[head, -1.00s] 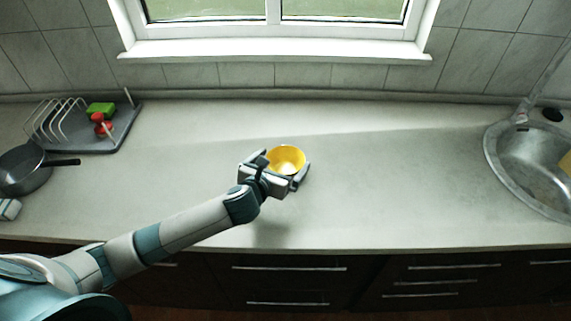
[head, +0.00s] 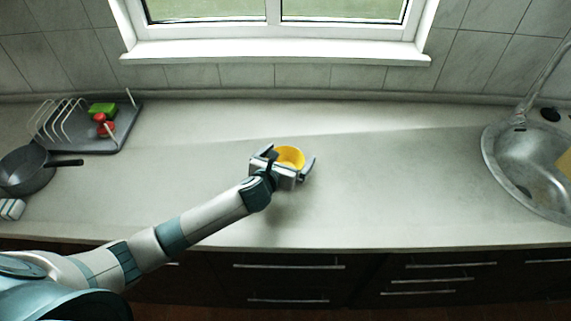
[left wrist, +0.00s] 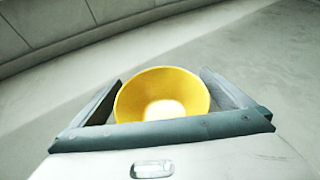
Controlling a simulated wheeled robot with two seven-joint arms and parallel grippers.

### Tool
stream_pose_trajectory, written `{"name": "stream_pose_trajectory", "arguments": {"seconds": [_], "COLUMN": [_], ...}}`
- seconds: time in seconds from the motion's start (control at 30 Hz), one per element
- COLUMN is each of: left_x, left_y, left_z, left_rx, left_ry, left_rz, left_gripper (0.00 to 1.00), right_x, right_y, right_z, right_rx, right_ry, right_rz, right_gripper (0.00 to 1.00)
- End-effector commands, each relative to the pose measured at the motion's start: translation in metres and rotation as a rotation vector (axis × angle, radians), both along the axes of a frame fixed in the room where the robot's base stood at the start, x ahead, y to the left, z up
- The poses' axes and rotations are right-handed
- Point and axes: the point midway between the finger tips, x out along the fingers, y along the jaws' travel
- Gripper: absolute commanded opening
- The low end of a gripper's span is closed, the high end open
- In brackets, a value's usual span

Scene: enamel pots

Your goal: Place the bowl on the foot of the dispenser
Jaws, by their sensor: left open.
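The yellow bowl (head: 290,155) stands upright in the middle of the counter in the head view. In the left wrist view the bowl (left wrist: 162,92) sits between the two fingers, and its lower front is hidden behind the gripper's body. My left gripper (head: 284,160) is open, with one finger on each side of the bowl. Whether the fingers touch the bowl I cannot tell. My right gripper is not in view. No dispenser shows in these frames.
A grey drying rack (head: 75,146) with a green and a red item stands at the left, beside a dark pan (head: 28,172). A metal sink (head: 520,150) is at the right. The counter (head: 400,190) around the bowl is clear. A window is behind.

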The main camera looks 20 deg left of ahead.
Motion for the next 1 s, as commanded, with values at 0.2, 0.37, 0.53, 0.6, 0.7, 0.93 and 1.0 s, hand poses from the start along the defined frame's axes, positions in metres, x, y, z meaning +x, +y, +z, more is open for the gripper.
{"name": "stream_pose_trajectory", "arguments": {"seconds": [0.2, 0.37, 0.53, 0.6, 0.7, 0.93, 1.0], "left_x": [0.0080, 0.0079, 0.0078, 0.0078, 0.0077, 0.0080, 0.0080], "left_y": [-0.0008, -0.0009, -0.0009, -0.0009, -0.0008, -0.0009, -0.0009], "left_z": [-0.0044, -0.0045, -0.0044, -0.0044, -0.0043, -0.0036, -0.0036], "left_rx": [0.000, 0.000, 0.000, 0.000, 0.000, 0.000, 0.000], "left_ry": [0.001, 0.001, 0.001, 0.001, 0.001, 0.000, -0.001], "left_rz": [0.000, 0.000, -0.001, -0.001, -0.001, -0.001, -0.001], "left_gripper": [1.00, 1.00, 1.00, 1.00, 0.83, 0.55, 0.55], "right_x": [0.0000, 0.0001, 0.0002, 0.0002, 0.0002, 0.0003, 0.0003], "right_y": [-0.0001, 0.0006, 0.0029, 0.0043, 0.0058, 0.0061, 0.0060], "right_z": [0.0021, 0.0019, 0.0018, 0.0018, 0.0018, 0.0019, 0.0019], "right_rx": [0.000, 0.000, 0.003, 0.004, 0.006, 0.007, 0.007], "right_ry": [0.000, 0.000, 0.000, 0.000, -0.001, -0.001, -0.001], "right_rz": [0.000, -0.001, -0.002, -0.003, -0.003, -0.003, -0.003], "right_gripper": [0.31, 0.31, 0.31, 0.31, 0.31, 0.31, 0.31]}}
